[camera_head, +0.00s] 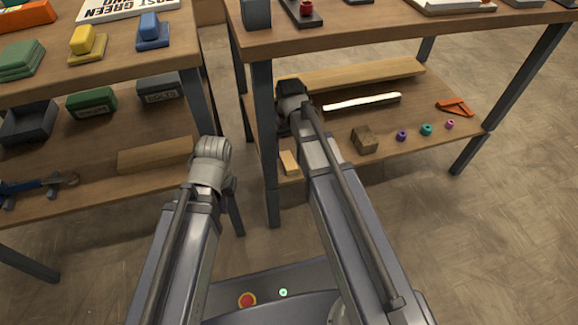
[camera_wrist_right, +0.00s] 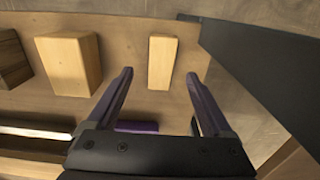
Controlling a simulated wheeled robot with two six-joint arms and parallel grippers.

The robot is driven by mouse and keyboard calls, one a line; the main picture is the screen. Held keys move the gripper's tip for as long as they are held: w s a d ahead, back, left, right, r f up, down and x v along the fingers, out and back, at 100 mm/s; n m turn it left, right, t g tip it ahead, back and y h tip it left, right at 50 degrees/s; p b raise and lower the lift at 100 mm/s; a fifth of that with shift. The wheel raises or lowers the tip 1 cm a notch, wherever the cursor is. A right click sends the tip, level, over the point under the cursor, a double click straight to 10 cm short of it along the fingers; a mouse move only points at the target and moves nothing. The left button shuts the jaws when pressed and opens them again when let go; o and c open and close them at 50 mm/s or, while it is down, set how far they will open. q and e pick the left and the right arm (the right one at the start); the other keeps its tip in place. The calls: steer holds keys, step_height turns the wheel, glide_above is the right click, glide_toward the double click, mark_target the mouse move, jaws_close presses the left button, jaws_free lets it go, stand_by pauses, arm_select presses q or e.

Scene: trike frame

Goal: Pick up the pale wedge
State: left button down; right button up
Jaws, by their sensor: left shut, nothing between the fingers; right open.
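Two pale wooden pieces lie on the lower shelf of the right-hand table. In the wrist view the larger, angular one (camera_wrist_right: 70,62) is at the left, and a smaller, narrow one (camera_wrist_right: 162,62) lies ahead of the fingers; I cannot tell surely which is the wedge. One small pale piece (camera_head: 290,162) shows beside my right arm in the head view. My right gripper (camera_wrist_right: 160,78) is open and empty, its fingers apart from the pieces. In the head view it (camera_head: 292,108) is low by the shelf, fingers hidden. My left gripper (camera_head: 212,148) is shut and empty, away from the shelf.
The lower shelf also holds a brown block (camera_head: 365,140), a white strip (camera_head: 362,102), a long plank (camera_head: 350,75), an orange bracket (camera_head: 455,107) and small rings (camera_head: 426,129). A dark table leg (camera_head: 268,150) stands close to my right arm.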

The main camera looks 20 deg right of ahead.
mark_target(290, 164)
steer(key=shift+s+a+f+b, duration=0.1)
steer(key=shift+s+f+b, duration=0.1)
steer(key=shift+f+b, duration=0.55)
steer(key=shift+s+d+f+b, duration=0.1)
steer(key=shift+s+f+b, duration=0.05)
steer(key=shift+f+b, duration=0.55)
steer(key=shift+s+a+f+b, duration=0.1)
steer(key=shift+s+f+b, duration=0.1)
steer(key=shift+f+b, duration=1)
steer(key=shift+r, duration=0.1)
steer(key=shift+c, duration=0.2)
jaws_close()
